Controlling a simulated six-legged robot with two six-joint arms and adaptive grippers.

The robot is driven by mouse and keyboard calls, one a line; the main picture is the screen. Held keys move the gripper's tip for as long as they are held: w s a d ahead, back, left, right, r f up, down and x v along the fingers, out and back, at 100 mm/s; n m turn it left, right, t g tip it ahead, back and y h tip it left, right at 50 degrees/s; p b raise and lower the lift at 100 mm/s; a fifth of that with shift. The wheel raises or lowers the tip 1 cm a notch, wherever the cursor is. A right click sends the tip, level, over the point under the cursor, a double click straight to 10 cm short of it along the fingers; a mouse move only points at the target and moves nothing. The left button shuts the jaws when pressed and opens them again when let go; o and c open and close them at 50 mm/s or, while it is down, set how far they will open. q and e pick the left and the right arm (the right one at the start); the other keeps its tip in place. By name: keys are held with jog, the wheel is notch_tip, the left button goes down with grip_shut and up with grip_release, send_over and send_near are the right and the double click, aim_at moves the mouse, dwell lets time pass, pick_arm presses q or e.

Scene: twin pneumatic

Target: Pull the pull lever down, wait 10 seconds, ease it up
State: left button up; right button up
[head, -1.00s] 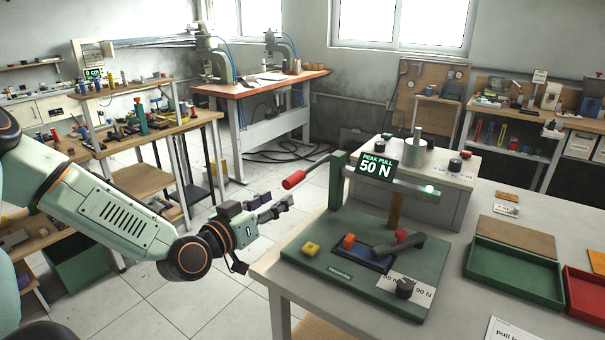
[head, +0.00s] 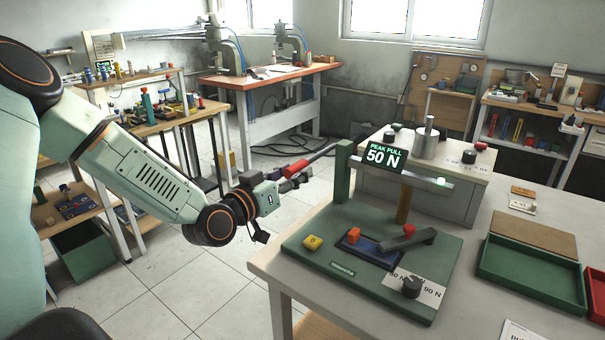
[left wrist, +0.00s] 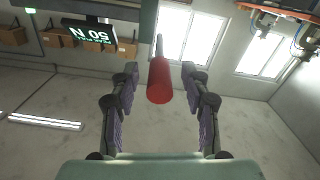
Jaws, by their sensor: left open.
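The pull lever has a red handle (head: 297,169) on a dark rod that rises to a green post (head: 342,172) on the green base plate (head: 360,285). My left gripper (head: 297,181) is at the handle in the head view, its fingers overlapping it. In the left wrist view the red handle (left wrist: 160,81) lies between the two spread fingers of my left gripper (left wrist: 160,80), with a gap on each side. The fingers are open. My right gripper is not in view.
A green tray (head: 528,292) and a red tray (head: 598,324) are at the right. Open floor lies left of the table.

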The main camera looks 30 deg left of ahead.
aim_at(301, 164)
pick_arm(q)
jog(key=shift+w+r+b, duration=0.1)
jog(key=shift+w+b, duration=0.25)
jog(key=shift+w, duration=0.5)
jog(key=shift+w+d, duration=0.15)
jog(key=shift+w, duration=0.75)
jog(key=shift+s, duration=0.3)
jog(key=shift+c, duration=0.5)
jog(key=shift+w, duration=0.25)
jog(key=c, duration=0.5)
grip_shut()
